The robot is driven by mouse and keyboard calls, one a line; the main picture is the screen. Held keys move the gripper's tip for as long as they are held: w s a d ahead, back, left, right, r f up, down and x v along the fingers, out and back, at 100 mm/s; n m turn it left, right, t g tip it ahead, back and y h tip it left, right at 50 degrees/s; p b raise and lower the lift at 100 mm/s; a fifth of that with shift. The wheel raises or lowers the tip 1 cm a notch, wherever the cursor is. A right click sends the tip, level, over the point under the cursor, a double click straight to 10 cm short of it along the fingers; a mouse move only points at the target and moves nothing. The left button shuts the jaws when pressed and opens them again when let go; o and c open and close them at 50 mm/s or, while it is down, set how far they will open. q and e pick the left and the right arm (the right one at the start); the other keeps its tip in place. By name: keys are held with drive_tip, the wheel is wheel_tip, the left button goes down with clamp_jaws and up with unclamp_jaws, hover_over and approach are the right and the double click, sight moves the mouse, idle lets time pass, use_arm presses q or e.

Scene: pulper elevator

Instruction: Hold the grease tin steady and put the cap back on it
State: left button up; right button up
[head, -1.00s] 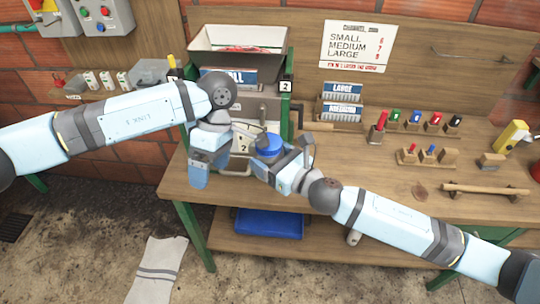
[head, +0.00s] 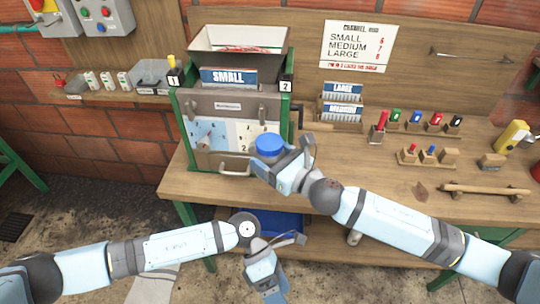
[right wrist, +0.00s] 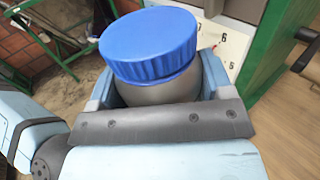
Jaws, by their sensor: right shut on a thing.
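The grease tin (right wrist: 160,92) is a grey, rounded can between the fingers of my right gripper (head: 271,160). The blue ribbed cap (right wrist: 150,45) sits on top of the tin and covers its mouth. The cap also shows in the head view (head: 269,144). I cannot tell how tightly it is seated. My right gripper is shut on the tin at the front left of the bench, before the machine. My left gripper (head: 272,292) is low at the bottom of the head view, apart from the tin. Its fingers point down and their opening is unclear.
The wooden bench (head: 370,172) holds a green-framed machine (head: 225,105) on the left, just behind the tin. Coloured plug blocks (head: 428,155) and a yellow tool (head: 512,135) stand to the right. A blue bin (head: 285,222) sits on the lower shelf.

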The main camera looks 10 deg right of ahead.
drive_tip(key=shift+r, duration=0.1)
use_arm(q)
drive_tip(key=w+d+r+n+t+h, duration=0.45)
drive_tip(key=d+r+n+h, duration=0.25)
drive_tip(key=n+h, duration=0.6)
drive_tip(key=w+a+f+n+t+y, duration=0.15)
drive_tip(key=w+a+n+t, duration=0.35)
drive_tip(key=n+t, duration=0.6)
drive_tip(key=w+a+f+n+t+y, duration=0.1)
drive_tip(key=w+a+n+t+y, duration=0.2)
drive_tip(key=a+n+t, duration=0.8)
drive_tip(key=s+a+f+n+g+y, duration=0.2)
drive_tip(key=s+a+f+n+y, duration=0.3)
drive_tip(key=a+f+n, duration=0.1)
drive_tip(key=s+a+f+n+g+y, duration=0.3)
drive_tip(key=s+a+f+n+y, duration=0.2)
drive_tip(key=a+n, duration=0.4)
drive_tip(key=shift+s+a+f+n+y, duration=0.15)
drive_tip(key=shift+a+f+n+y, duration=0.2)
drive_tip(key=shift+a, duration=0.1)
